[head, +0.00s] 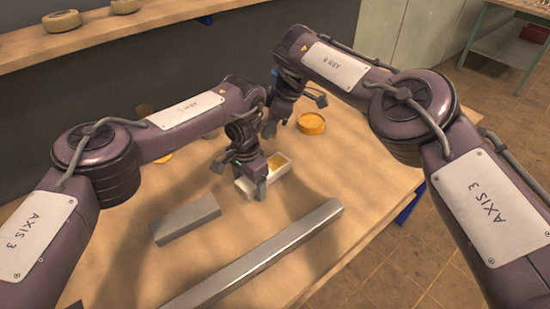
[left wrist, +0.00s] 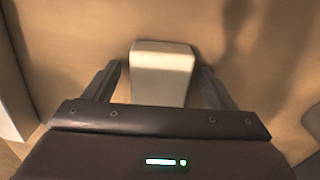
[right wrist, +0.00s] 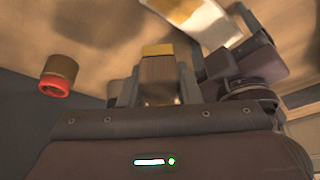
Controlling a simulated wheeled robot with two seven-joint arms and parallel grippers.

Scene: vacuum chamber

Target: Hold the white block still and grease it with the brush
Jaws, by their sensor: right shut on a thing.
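The white block (head: 279,171) lies on the wooden table, with a yellow coating on part of its top. My left gripper (head: 259,186) is lowered over its near end. In the left wrist view the bare white end of the block (left wrist: 162,72) sits between the open fingers, with a narrow gap on each side. My right gripper (right wrist: 158,82) is shut on the brush (right wrist: 158,72), which has a wooden body and a yellow tip. The coated block (right wrist: 200,18) shows beyond the brush. In the head view my right gripper (head: 271,132) is behind the block and the brush is hidden.
A round yellow-orange tin (head: 311,124) stands right of my right gripper. A grey bar (head: 187,219) and a long metal rail (head: 255,258) lie nearer on the table. A red-rimmed cylinder (right wrist: 58,77) shows in the right wrist view. The table's right side is clear.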

